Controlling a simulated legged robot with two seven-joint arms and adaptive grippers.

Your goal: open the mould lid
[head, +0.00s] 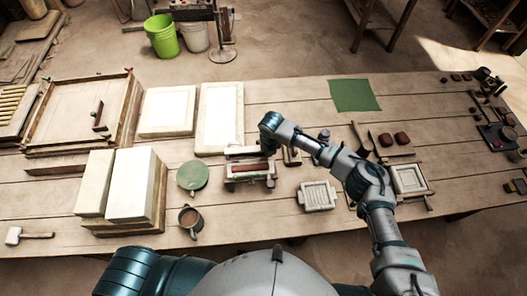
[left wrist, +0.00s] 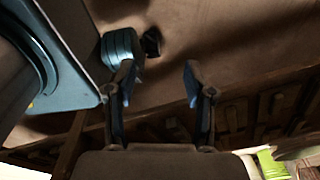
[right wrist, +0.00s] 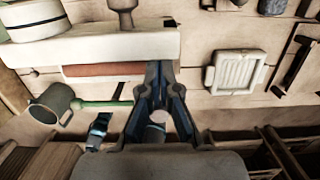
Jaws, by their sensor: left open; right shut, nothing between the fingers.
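The mould (head: 250,182) is a small pale box near the middle of the table with a reddish-brown slab (head: 250,168) showing in it. Its pale lid (head: 243,152) stands along the far side, apparently raised. In the right wrist view the pale lid (right wrist: 90,47) lies beyond the reddish slab (right wrist: 100,70), and a green handle bar (right wrist: 98,104) runs along the near side. My right gripper (right wrist: 159,70) is shut and empty, its tips at the mould's right end; contact cannot be told. My left gripper (left wrist: 160,75) is open and empty, above the floor.
A green disc (head: 193,176) and a mug (head: 190,218) stand left of the mould. A white ribbed tile frame (head: 318,196) lies to its right. Pale blocks (head: 132,185) fill the left. Bare planks lie beyond the mould, before the green cloth (head: 354,95).

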